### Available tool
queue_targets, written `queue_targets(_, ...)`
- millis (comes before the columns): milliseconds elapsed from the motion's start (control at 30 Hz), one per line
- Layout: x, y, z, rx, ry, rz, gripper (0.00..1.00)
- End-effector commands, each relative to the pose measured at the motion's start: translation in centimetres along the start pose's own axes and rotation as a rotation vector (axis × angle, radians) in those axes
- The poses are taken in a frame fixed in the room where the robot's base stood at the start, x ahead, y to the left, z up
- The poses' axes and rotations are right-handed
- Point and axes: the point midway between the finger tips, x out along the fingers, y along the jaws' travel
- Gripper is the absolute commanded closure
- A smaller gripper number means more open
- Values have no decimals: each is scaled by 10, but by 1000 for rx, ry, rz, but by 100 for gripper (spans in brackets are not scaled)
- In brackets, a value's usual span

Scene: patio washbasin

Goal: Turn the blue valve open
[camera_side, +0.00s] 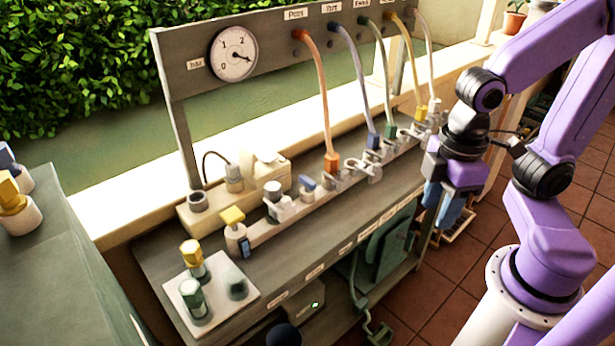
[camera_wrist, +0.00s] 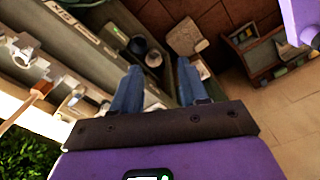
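On the bench in the side view, a small blue handle (camera_side: 307,183) sits on the pale manifold rail. A blue fitting (camera_side: 374,140) caps the lower end of the bluish-grey hose, and a small blue piece (camera_side: 245,247) hangs beside a yellow-topped fitting. I cannot tell for certain which is the blue valve, or its setting. My gripper (camera_side: 443,212) is right of the bench's fittings, pointing down, apart from all of them. In the wrist view its two blue fingers (camera_wrist: 158,80) stand well apart with nothing held between them.
A panel with a round gauge (camera_side: 233,54) and several coloured hoses rises behind the bench. A white plate (camera_side: 212,292) with yellow and green knobs lies at the front left.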

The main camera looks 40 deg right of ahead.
Motion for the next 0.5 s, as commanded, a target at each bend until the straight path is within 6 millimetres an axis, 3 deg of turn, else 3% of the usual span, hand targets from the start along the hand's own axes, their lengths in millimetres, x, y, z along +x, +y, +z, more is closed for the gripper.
queue_targets(267, -20, 73, -92, 327, -11, 7, 56)
queue_targets(500, -23, 168, -147, 625, -20, 11, 56)
